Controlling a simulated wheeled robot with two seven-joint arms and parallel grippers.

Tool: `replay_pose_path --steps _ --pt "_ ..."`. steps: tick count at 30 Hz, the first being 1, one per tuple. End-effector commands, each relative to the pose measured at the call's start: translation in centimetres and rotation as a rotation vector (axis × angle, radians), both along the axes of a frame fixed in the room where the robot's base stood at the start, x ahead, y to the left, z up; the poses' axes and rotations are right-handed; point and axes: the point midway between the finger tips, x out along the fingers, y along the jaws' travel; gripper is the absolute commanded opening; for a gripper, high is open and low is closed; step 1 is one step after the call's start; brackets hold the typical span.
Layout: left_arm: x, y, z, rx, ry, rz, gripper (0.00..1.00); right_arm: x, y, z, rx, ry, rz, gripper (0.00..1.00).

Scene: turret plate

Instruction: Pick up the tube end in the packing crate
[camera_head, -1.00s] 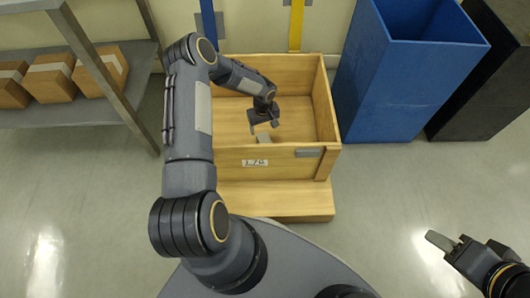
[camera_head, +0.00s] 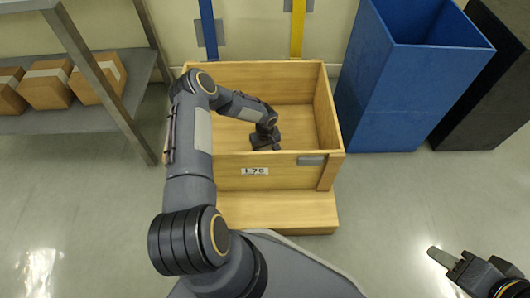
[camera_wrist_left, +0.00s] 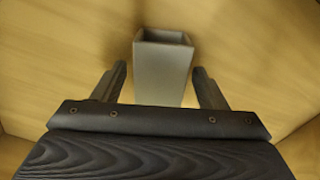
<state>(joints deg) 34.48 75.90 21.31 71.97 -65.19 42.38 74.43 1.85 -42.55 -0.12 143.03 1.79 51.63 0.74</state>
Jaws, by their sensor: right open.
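The packing crate (camera_head: 287,172) is an open wooden box with a "1.70" label on its front. My left arm reaches over its front wall, and my left gripper (camera_head: 265,142) is low inside it. In the left wrist view the tube end (camera_wrist_left: 162,75), a grey square hollow piece, stands out from the crate's wooden floor. The fingers of my left gripper (camera_wrist_left: 160,88) are open, one on each side of the tube end, with a gap at both sides. In the head view the gripper hides the tube end. My right gripper (camera_head: 443,258) is open and empty at the lower right.
A tall blue bin (camera_head: 395,105) stands right of the crate, with a black bin (camera_head: 478,110) beside it. A grey shelf (camera_head: 60,122) with several cardboard boxes is at the left. A wooden step (camera_head: 280,212) lies in front of the crate. The floor at the right is clear.

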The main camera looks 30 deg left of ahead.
Motion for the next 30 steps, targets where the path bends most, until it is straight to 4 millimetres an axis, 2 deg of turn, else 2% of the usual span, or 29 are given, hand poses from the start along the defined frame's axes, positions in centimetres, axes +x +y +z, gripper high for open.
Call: replay_pose_path --steps 2,12,23,26,30 --pt "0.0 0.0 0.0 0.000 0.000 0.000 0.55 0.0 0.0 0.0 0.000 0.000 0.000 0.41" --pt "0.0 0.0 0.0 0.000 0.000 -0.001 0.11 0.0 0.0 0.0 0.000 0.000 0.000 0.41" --pt "0.1 0.0 0.6 0.001 -0.002 -0.001 0.09 0.0 0.0 0.3 0.000 0.000 0.000 0.41" --pt "0.1 0.1 1.6 0.003 -0.003 -0.002 0.09 0.0 0.0 0.7 0.000 0.000 0.000 0.41" --pt "0.2 0.1 3.9 0.003 -0.005 -0.002 0.09 0.0 0.0 1.7 0.000 0.000 0.000 0.41"
